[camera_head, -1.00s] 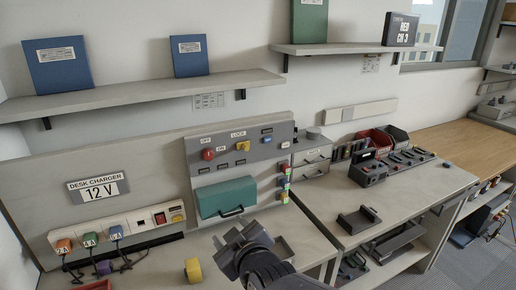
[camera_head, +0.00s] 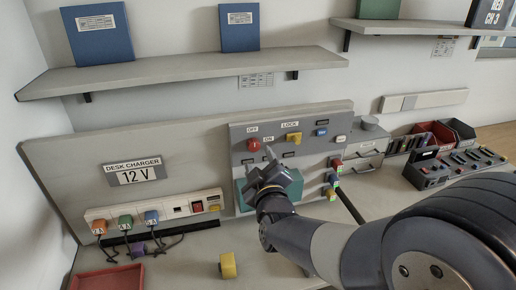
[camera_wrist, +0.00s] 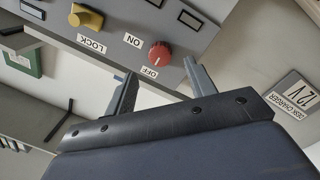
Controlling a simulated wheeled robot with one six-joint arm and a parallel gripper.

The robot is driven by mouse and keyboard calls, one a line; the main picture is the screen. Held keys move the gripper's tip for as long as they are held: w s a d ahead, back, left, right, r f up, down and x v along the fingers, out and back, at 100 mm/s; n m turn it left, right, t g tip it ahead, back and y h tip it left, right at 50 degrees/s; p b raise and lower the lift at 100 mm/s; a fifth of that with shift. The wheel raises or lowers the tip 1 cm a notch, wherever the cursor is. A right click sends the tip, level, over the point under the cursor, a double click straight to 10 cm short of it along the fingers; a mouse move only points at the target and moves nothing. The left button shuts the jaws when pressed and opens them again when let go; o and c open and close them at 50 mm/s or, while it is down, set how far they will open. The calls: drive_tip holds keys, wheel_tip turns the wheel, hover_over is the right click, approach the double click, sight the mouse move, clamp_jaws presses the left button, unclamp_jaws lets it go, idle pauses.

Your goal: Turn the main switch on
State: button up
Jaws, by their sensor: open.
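A red knob (camera_head: 253,145) sits on the grey switch panel (camera_head: 237,134), between the labels OFF and ON. In the wrist view the red knob (camera_wrist: 159,55) lies beyond my fingertips, roughly between the two fingers. Which label it points to is too small to tell. My gripper (camera_head: 261,163) is in front of the panel, just below the knob, with its fingers apart and empty. In the wrist view my gripper (camera_wrist: 162,78) shows open and apart from the knob.
A yellow knob (camera_head: 293,137) marked LOCK is right of the red knob. A teal handled cover (camera_head: 241,198) is behind my gripper. Coloured plugs (camera_head: 334,178) line the panel's right side. A shelf (camera_head: 200,72) runs above. A yellow block (camera_head: 228,265) lies on the desk.

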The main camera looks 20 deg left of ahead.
sight(255, 148)
drive_tip(key=shift+p+x, duration=0.5)
drive_tip(key=shift+x, duration=2.15)
drive_tip(key=c, duration=1)
